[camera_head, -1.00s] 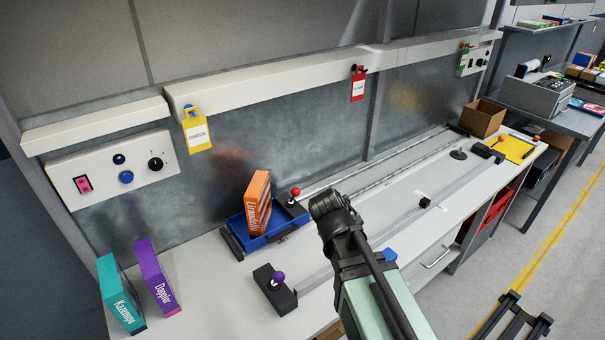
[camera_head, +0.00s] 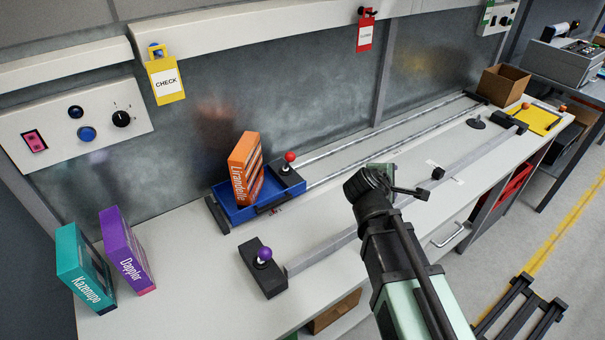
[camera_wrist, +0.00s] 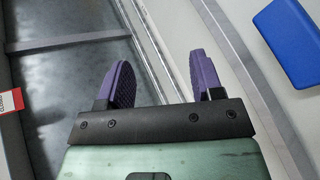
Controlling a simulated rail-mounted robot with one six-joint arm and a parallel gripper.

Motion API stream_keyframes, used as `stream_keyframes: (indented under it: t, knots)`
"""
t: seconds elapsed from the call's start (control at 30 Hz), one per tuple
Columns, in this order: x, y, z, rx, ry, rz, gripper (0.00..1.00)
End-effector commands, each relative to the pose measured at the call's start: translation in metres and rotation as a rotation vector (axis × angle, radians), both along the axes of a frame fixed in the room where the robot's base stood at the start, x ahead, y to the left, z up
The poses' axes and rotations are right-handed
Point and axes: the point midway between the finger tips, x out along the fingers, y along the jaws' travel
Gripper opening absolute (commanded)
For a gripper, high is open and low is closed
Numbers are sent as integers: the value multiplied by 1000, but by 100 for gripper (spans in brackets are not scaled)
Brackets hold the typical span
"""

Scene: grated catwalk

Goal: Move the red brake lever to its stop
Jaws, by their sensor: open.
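The red-knobbed lever (camera_head: 290,157) stands on a small black block at the right end of a blue tray (camera_head: 235,213), in the head view. The tray sits at the near end of two long metal rails. My gripper is above the bench, to the right of the lever and apart from it. In the wrist view my gripper (camera_wrist: 162,72) is open, with two purple pads apart and nothing between them. The red lever does not show in the wrist view.
An orange box (camera_head: 245,165) stands in the tray. A purple-knobbed lever (camera_head: 264,255) on a black block is nearer, by a grey bar. Teal (camera_head: 85,270) and purple (camera_head: 128,250) boxes stand left. A blue block (camera_wrist: 290,40) shows in the wrist view. A cardboard box (camera_head: 503,90) stands far right.

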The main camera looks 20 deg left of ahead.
Motion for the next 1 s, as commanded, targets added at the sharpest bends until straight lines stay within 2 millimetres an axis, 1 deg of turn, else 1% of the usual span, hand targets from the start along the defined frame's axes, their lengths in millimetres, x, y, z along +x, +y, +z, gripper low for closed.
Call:
stream_keyframes:
  t: [0.03,0.07,0.1,0.13,0.17,0.2,0.23,0.3,0.33,0.4,0.57,0.67,0.77,1.0]
  knots:
    - [10,33,-30,-122,-41,129,60]
    - [14,55,-36,-219,-74,221,60]
    - [17,88,-43,-359,-122,347,60]
    - [17,115,-48,-472,-162,443,60]
    - [16,142,-53,-586,-204,532,60]
    - [11,176,-58,-731,-258,639,60]
    - [6,199,-60,-828,-295,706,60]
    - [-6,238,-61,-1007,-365,815,60]
    - [-9,249,-61,-1059,-386,845,60]
    - [-15,263,-58,-1130,-414,882,60]
    - [-14,265,-51,-1148,-419,889,60]
    - [-5,268,-51,-1146,-418,887,60]
    - [12,272,-51,-1145,-416,886,60]
    - [68,286,-51,-1143,-415,884,60]
